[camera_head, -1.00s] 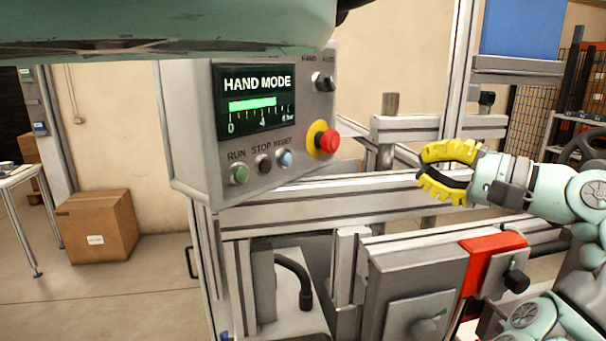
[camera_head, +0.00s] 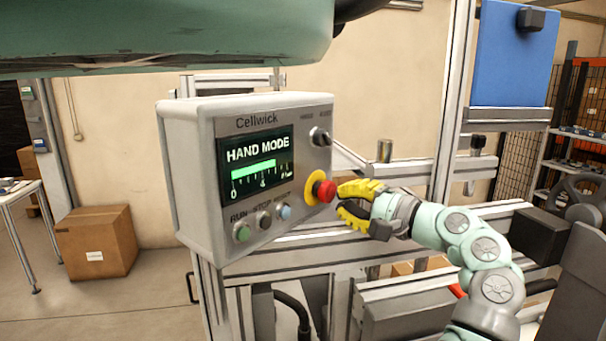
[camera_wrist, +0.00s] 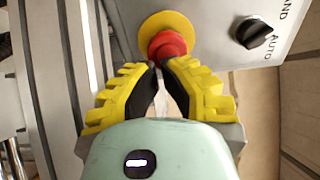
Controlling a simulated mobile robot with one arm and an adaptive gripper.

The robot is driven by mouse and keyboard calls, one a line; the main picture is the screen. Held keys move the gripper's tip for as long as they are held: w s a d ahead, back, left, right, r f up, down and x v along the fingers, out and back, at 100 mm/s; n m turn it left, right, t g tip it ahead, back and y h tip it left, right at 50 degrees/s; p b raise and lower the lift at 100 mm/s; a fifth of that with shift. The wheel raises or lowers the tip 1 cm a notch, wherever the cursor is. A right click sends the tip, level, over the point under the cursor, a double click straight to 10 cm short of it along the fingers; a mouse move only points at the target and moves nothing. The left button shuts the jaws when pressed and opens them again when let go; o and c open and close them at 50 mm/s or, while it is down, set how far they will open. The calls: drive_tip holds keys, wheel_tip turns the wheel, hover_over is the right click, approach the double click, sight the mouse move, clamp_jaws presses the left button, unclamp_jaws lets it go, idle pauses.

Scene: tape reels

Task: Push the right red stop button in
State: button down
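The red stop button (camera_head: 324,190) is a mushroom head on a yellow round collar, low on the right part of the grey control box (camera_head: 190,180). No second red button shows. The button also shows in the wrist view (camera_wrist: 167,45), just beyond my fingertips. My gripper (camera_head: 341,199), with yellow ribbed fingers, is just right of the button in the head view. In the wrist view my gripper (camera_wrist: 159,66) has its fingertips drawn together over the button's near edge, with nothing held between them. I cannot tell whether they touch it.
The box has a HAND MODE screen (camera_head: 258,160), a green button (camera_head: 242,232), a dark button (camera_head: 264,219), a light blue button (camera_head: 284,212) and a black selector knob (camera_head: 319,136). Metal frame bars (camera_head: 300,239) run below. A cardboard box (camera_head: 95,233) stands on the floor left.

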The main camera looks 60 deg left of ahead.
drive_tip(key=shift+s+a, duration=0.25)
drive_tip(key=shift+a, duration=0.25)
